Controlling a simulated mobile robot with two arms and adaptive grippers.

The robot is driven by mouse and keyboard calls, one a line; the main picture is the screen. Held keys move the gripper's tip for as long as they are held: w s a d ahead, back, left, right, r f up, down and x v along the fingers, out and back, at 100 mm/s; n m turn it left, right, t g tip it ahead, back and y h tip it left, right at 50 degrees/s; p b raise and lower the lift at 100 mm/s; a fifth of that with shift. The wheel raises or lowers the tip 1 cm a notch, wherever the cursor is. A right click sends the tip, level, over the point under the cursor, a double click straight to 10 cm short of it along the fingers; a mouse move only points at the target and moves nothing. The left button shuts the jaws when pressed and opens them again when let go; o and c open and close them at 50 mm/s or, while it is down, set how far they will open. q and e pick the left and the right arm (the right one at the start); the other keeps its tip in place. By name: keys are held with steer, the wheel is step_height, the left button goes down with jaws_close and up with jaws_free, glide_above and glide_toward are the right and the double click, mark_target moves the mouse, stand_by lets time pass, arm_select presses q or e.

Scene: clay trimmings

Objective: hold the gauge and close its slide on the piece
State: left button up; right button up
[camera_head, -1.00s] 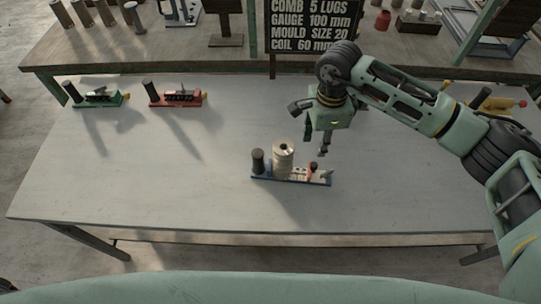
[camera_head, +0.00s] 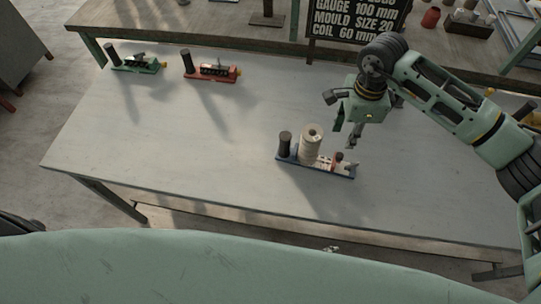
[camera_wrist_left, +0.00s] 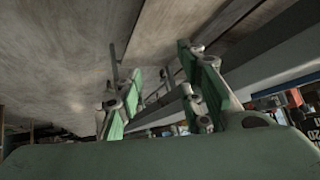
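The gauge (camera_head: 315,168) lies on the grey table, a blue bar with a dark upright post (camera_head: 285,143) at its left end. A pale cylindrical piece (camera_head: 310,143) with a hole in its top stands upright beside the post. A small red and pale slide (camera_head: 342,162) sits towards the bar's right end, apart from the piece. My right gripper (camera_head: 346,132) is above and behind the slide, fingers down, apart and empty. My left gripper shows only in the left wrist view (camera_wrist_left: 158,95), its green-padded fingers apart with nothing between them.
A green gauge (camera_head: 137,65) and a red gauge (camera_head: 213,73) stand at the table's back left. A dark sign (camera_head: 352,25) stands behind the table, before a rear bench (camera_head: 190,25).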

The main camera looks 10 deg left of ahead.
mark_target(282, 144)
arm_select(q)
steer(key=w+r+n+t+h, duration=0.1)
steer(key=w+r+n+t, duration=0.1)
steer(key=w+r, duration=0.6)
steer(key=w+a+r+n+t, duration=0.1)
steer(key=w+a, duration=0.2)
steer(key=w+a+r+n+t+y, duration=0.1)
steer(key=w+a, duration=0.2)
steer(key=a, duration=0.1)
steer(key=w+a+r+n+t, duration=0.1)
steer(key=w+a, duration=0.1)
steer(key=a, duration=0.1)
steer(key=shift+w+a+r+n+y, duration=0.15)
steer(key=shift+w+r+n+y, duration=0.15)
steer(key=shift+w+r+n, duration=0.1)
steer(key=w+a+r+n+t+y, duration=0.25)
steer(key=w+a, duration=0.25)
steer(key=a, duration=0.4)
steer(key=shift+n+g+h, duration=0.25)
steer(key=x, duration=0.8)
steer(key=shift+a+f, duration=0.2)
steer(key=shift+a, duration=0.05)
